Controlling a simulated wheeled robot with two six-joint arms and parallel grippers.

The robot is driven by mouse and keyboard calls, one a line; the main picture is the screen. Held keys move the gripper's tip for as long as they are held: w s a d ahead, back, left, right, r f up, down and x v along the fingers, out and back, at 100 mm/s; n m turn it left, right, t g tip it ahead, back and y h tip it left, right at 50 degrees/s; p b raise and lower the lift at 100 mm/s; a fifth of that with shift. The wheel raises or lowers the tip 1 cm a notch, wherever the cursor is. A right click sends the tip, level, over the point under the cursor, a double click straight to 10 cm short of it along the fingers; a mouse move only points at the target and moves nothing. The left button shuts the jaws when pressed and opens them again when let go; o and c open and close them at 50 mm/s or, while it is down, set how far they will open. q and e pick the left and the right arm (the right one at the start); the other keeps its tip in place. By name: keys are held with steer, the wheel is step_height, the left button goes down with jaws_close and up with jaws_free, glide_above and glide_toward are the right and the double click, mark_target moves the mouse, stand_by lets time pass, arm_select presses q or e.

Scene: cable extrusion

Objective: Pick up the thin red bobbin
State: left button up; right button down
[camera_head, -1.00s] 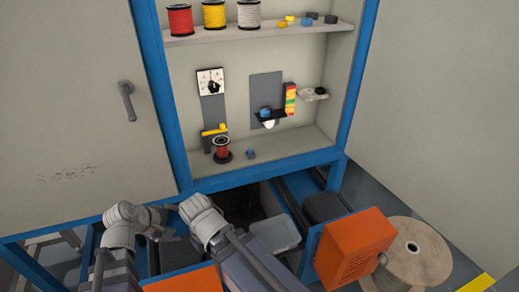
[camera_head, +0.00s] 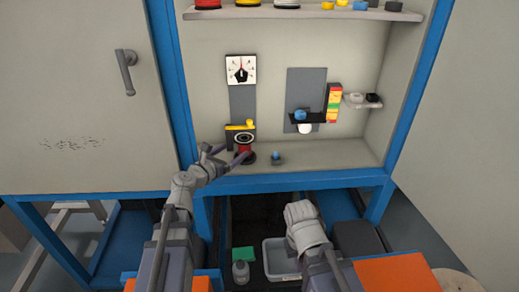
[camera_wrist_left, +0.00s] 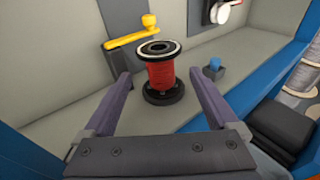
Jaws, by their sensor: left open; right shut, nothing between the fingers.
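The thin red bobbin (camera_head: 244,149) stands upright on a dark round base on the cabinet's lower ledge. It also shows in the left wrist view (camera_wrist_left: 161,73), with a black top flange and a pale ring. My left gripper (camera_head: 226,156) is open just in front of the bobbin. In the left wrist view its two fingers (camera_wrist_left: 158,78) point at the bobbin from either side, and the bobbin appears between or just beyond the tips. It is not gripped. My right gripper (camera_head: 298,210) is shut and empty, low in front of the cabinet; its fingertips are hard to make out.
A yellow crank (camera_wrist_left: 130,38) sits close behind the bobbin. A small blue knob (camera_head: 276,157) stands to its right on the ledge. The blue frame edge (camera_head: 290,183) runs below. A grey bin (camera_head: 280,262) lies under my right arm.

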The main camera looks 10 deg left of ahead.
mark_target(244, 142)
arm_select(q)
steer(key=shift+b+x, duration=0.55)
steer(key=shift+x, duration=3.45)
steer(key=shift+r, duration=0.15)
steer(key=c, duration=1.4)
